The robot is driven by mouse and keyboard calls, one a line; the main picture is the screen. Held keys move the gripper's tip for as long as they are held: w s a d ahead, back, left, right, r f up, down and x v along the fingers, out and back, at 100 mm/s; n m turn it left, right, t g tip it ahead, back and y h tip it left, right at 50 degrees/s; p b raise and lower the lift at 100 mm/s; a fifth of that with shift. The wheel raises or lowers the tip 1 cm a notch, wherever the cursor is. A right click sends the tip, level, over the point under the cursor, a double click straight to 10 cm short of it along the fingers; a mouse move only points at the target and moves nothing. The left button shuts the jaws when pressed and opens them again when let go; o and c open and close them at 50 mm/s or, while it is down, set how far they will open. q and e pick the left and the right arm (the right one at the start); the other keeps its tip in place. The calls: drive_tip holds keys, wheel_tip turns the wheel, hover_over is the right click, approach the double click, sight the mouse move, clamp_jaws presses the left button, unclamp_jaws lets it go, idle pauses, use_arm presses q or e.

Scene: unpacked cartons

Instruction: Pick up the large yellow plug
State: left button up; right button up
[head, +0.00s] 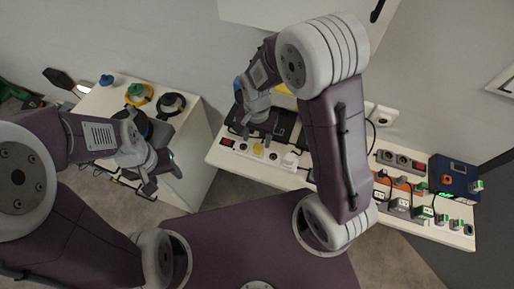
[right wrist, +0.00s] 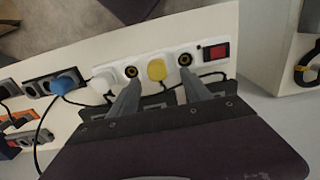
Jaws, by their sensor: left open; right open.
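A yellow plug (head: 258,150) sits in a white power strip (head: 241,148) near the front edge of the white bench. In the right wrist view the yellow plug (right wrist: 157,70) is in the strip (right wrist: 215,70), between two round dark sockets. My right gripper (head: 257,128) is open and empty. In the right wrist view its two fingers (right wrist: 160,80) point toward the strip, one on each side of the plug, with no contact visible. My left gripper (head: 147,182) is open and empty, beside the separate white cabinet at left.
A white plug (right wrist: 104,78) sits in the same strip, and a red switch (right wrist: 217,51) is at its end. A blue plug (right wrist: 66,82) is in another strip. The cabinet (head: 183,150) holds cable coils. A blue box (head: 455,172) stands at far right.

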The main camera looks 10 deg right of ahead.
sight(258, 147)
drive_tip(key=f, duration=0.4)
drive_tip(key=shift+s+d+f, duration=0.2)
drive_tip(key=shift+s+d, duration=0.05)
drive_tip(key=shift+s, duration=0.05)
drive_tip(key=shift+w+a+f, duration=0.1)
drive_tip(key=shift+w+f, duration=0.1)
drive_tip(key=shift+f, duration=0.1)
drive_tip(key=shift+s+r, duration=0.1)
clamp_jaws()
drive_tip(key=shift+r, duration=0.3)
drive_tip(key=r, duration=0.4)
drive_tip(key=shift+d, duration=0.3)
drive_tip(key=s+d+r, duration=0.4)
drive_tip(key=d+r, duration=0.2)
drive_tip(key=d, duration=0.4)
drive_tip(key=shift+s+r, duration=0.2)
drive_tip(key=shift+s, duration=0.1)
